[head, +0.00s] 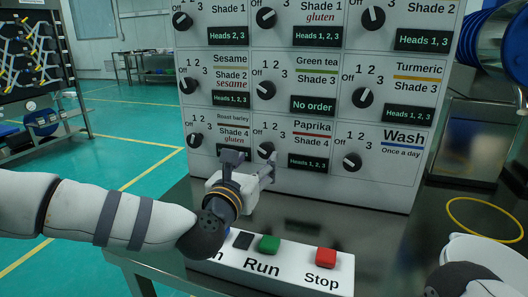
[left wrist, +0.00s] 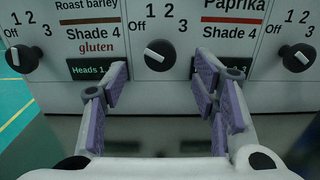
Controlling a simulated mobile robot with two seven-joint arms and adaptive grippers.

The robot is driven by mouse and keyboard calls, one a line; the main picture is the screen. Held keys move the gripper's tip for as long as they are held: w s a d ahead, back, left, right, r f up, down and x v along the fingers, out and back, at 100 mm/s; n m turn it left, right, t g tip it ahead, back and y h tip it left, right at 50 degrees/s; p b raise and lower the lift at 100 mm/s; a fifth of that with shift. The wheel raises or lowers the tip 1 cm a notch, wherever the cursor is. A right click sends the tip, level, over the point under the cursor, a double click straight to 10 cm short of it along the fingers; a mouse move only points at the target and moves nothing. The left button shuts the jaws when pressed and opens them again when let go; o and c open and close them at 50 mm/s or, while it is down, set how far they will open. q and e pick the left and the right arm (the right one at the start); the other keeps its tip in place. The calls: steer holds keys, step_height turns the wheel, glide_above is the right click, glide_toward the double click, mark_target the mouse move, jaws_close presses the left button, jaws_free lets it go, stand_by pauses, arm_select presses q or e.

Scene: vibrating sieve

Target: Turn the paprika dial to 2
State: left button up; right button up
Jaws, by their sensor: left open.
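The paprika dial (head: 266,150) is a small black knob with a white pointer line, left of the Paprika label in the bottom row of the white panel. Its pointer leans up-left toward Off. It also shows in the left wrist view (left wrist: 160,55), centred ahead and beyond the fingers. My left gripper (head: 250,165) is just in front of the panel at this dial. In the left wrist view the gripper (left wrist: 160,88) is open and empty, with its purple-padded fingers spread below and on either side of the dial. I see no contact. My right gripper is not in view.
The roast barley dial (head: 194,140) is to the left and the Wash dial (head: 352,161) to the right. More dials are above. A box with a green Run button (head: 269,244) and a red Stop button (head: 326,257) stands in front on the metal table.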

mark_target(265, 150)
arm_select(q)
steer(key=x, duration=0.5)
steer(key=shift+w+d+f, duration=0.1)
steer(key=shift+w+d, duration=0.05)
steer(key=shift+w, duration=0.15)
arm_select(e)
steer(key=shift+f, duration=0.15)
arm_select(q)
steer(key=c, duration=1.2)
steer(key=shift+o, duration=0.2)
